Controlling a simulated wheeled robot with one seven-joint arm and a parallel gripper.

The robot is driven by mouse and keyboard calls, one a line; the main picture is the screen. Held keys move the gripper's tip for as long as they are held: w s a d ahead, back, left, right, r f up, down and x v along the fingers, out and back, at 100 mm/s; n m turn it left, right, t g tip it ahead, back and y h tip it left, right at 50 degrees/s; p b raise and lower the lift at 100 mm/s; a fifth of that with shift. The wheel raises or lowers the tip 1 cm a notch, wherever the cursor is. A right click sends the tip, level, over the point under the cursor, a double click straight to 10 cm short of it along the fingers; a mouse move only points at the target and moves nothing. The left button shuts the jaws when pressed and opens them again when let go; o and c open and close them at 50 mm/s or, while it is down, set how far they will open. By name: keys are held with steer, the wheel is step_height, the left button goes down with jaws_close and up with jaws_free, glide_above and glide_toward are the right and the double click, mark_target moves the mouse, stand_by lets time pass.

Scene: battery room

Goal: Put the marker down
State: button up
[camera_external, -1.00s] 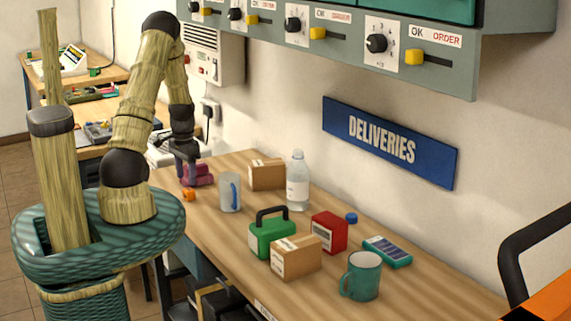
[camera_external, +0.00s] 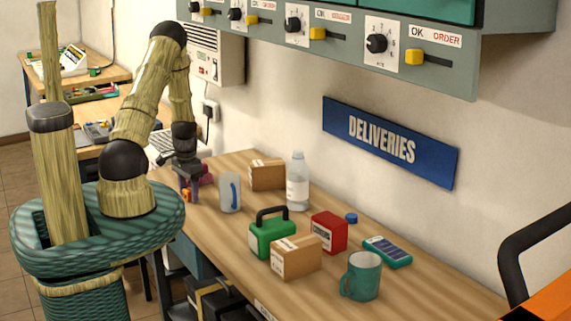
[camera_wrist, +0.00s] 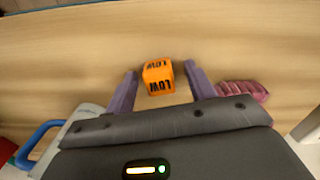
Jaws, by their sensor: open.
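The marker appears to be the small orange cube (camera_wrist: 158,77) with black "LOW" lettering. In the wrist view it sits on the wooden table between the two purple fingers of my gripper (camera_wrist: 160,74). The fingers are open, with a small gap visible on each side of the cube. In the external view my gripper (camera_external: 189,188) is low over the far left end of the table, and the cube (camera_external: 185,196) shows partly behind its fingers.
A crumpled pink-purple item (camera_wrist: 243,90) lies just right of my fingers in the wrist view. A pale mug with a blue handle (camera_external: 229,192) stands close by. A cardboard box (camera_external: 267,175), a bottle (camera_external: 297,183) and a green case (camera_external: 271,238) stand farther along the table (camera_external: 215,232).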

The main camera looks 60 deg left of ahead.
mark_target(188, 189)
stand_by(0.4)
steer(key=c, duration=1.1)
steer(key=shift+r, duration=0.1)
steer(key=shift+c, duration=0.2)
step_height(188, 189, up, 10)
steer(key=shift+f+b, duration=0.1)
steer(key=shift+b, duration=0.75)
